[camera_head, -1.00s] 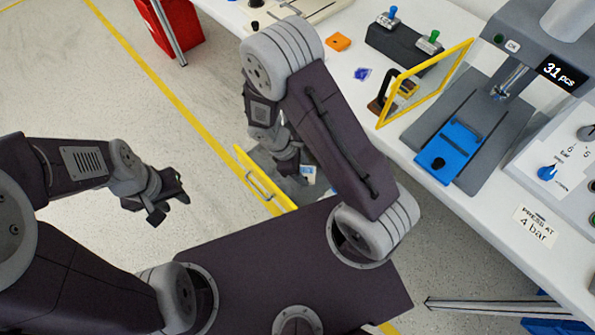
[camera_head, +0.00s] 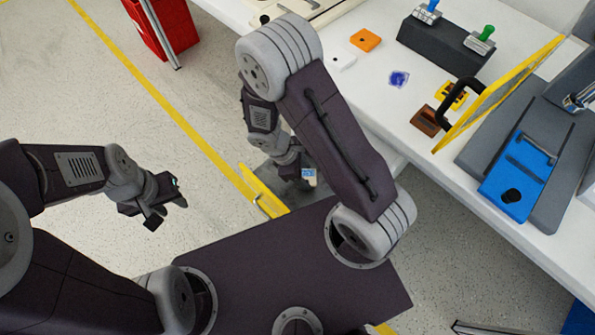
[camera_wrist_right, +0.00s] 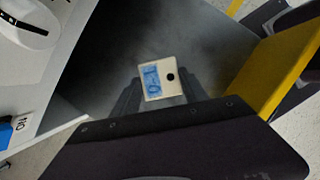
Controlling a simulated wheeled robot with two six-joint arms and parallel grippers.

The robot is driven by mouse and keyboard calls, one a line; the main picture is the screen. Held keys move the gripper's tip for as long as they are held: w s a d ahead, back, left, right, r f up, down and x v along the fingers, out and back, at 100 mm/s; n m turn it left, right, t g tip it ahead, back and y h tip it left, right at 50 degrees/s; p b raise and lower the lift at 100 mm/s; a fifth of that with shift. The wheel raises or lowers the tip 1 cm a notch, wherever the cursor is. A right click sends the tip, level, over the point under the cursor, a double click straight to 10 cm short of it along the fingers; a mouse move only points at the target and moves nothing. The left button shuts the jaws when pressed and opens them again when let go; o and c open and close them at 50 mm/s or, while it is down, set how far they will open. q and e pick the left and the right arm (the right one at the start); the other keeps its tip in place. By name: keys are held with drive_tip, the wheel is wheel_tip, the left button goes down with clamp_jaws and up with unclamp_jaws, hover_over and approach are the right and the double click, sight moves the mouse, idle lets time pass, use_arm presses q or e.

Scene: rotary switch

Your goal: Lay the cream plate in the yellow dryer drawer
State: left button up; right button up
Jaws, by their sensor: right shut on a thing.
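The cream plate (camera_wrist_right: 156,79), with a blue label and a dark round spot, is between the fingers of my right gripper (camera_wrist_right: 158,92), which is shut on it. The plate also shows small in the head view (camera_head: 309,178), beside the right wrist. The yellow dryer drawer (camera_head: 262,190) stands open below the table edge; its yellow front (camera_wrist_right: 278,68) is at the right of the wrist view. The plate appears over the drawer's dark grey inside; I cannot tell how high. My left gripper (camera_head: 166,206) is open and empty over the floor, left of the drawer.
The white table (camera_head: 375,105) carries an orange plate (camera_head: 365,40), a dark block with levers (camera_head: 445,45), a yellow-framed guard (camera_head: 500,92) and a blue fixture (camera_head: 518,180). A red bin (camera_head: 160,25) stands at the back left. The floor at left is clear.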

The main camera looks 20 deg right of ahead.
drive_tip(key=f+b, duration=0.2)
drive_tip(key=shift+s+d+b, duration=0.1)
drive_tip(key=shift+s+b, duration=0.2)
drive_tip(key=shift+s, duration=0.1)
drive_tip(key=shift+w+f+b, duration=0.2)
drive_tip(key=shift+f+b, duration=0.9)
drive_tip(key=shift+b, duration=0.05)
drive_tip(key=shift+r, duration=0.25)
drive_tip(key=shift+c, duration=0.6)
drive_tip(key=shift+r+p, duration=0.1)
drive_tip(key=shift+p, duration=0.2)
drive_tip(key=shift+f, duration=0.25)
drive_tip(key=o, duration=1.5)
drive_tip(key=shift+r, duration=0.1)
